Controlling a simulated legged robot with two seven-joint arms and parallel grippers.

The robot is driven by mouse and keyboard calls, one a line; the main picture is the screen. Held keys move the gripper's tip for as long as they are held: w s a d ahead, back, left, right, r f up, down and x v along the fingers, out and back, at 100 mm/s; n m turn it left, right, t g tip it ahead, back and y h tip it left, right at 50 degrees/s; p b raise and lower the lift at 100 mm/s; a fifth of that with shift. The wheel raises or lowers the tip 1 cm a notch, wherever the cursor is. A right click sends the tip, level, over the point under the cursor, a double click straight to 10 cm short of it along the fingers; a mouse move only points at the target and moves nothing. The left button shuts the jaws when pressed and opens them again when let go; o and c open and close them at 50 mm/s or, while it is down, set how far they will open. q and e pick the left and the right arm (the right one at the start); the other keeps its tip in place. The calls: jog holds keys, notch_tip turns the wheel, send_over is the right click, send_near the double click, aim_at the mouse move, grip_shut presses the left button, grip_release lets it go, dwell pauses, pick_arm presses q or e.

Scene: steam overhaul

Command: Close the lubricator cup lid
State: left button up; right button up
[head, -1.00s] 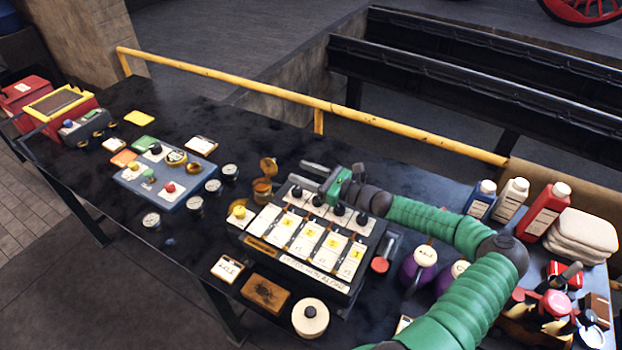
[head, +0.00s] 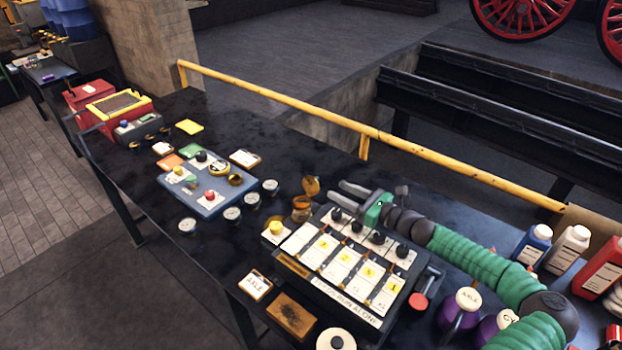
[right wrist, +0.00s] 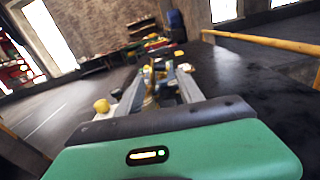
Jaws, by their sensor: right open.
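The lubricator cup (head: 302,209) is a small amber cup at the back left corner of the dark block with white labelled panels. Its round brass-coloured lid (head: 311,187) stands up behind the cup's mouth, open. My right gripper (head: 336,189) is open and empty just right of the lid, its two grey fingers pointing left toward it, with a small gap visible. In the right wrist view the fingers (right wrist: 160,88) spread ahead of the green gripper body; small dark and yellowish things between them are too blurred to name surely. My left gripper is not in view.
The labelled block (head: 350,268) with several black knobs lies below my right arm. A blue-grey panel (head: 208,183) with coloured knobs and several round gauges stand left of the cup. A yellow rail (head: 290,108) runs along the table's back edge. Bottles (head: 533,245) stand at the right.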

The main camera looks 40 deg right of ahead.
aim_at(313, 185)
jog(key=p+x, duration=0.1)
jog(key=x, duration=1.2)
jog(key=shift+s, duration=0.1)
grip_shut()
